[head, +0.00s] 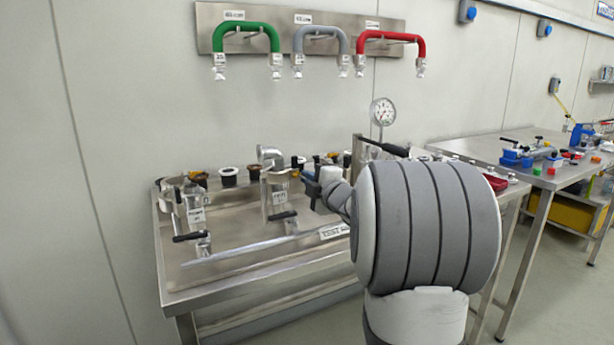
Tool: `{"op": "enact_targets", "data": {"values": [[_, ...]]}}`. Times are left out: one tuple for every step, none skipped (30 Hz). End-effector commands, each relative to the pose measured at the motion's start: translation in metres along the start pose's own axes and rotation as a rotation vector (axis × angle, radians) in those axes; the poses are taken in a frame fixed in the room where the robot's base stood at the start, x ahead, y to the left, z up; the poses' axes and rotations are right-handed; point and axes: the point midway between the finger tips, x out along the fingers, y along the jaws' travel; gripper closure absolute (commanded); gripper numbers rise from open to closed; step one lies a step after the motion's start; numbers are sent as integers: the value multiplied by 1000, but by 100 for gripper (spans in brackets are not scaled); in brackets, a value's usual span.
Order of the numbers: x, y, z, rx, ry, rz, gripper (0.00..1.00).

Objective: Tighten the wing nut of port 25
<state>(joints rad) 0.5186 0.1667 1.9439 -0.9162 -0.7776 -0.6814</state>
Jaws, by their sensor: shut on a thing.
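My gripper (312,187) is at the right part of the steel bench (245,262), low over its top and beside the metal fittings. Its jaws are small in the picture and partly covered by my own wrist and arm. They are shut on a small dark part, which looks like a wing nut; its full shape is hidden. I cannot read which port it belongs to. Left of it, a silver pipe fitting (270,157) stands with a label and a black-handled piece (283,215). Another black-handled piece (187,237) stands farther left.
Several dark round caps, one of them black (229,176), line the bench's back. A pressure gauge (382,112) rises behind my arm. Green (246,32), grey (320,37) and red (393,38) hoses hang on the wall. A second table (520,158) stands right.

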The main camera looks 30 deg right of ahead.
Motion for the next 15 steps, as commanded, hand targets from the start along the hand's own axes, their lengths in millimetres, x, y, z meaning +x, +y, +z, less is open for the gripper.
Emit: {"op": "enact_targets", "data": {"values": [[0,1,0,46,-2,-2,100],[0,1,0,75,-2,-1,100],[0,0,0,113,-2,-1,100],[0,0,0,142,-2,-1,100],[0,0,0,171,-2,-1,100],[0,-1,0,210,-2,-1,100],[0,-1,0,238,-3,-1,100],[0,-2,0,266,-3,-2,100],[0,-2,0,304,-3,-2,100],[0,-3,0,333,-3,-2,100],[0,-3,0,362,-4,-2,100],[0,-3,0,400,-4,-1,100],[0,-3,0,429,-3,-1,100],[0,-4,0,457,-3,-1,100],[0,-4,0,494,-3,-1,100]]}}
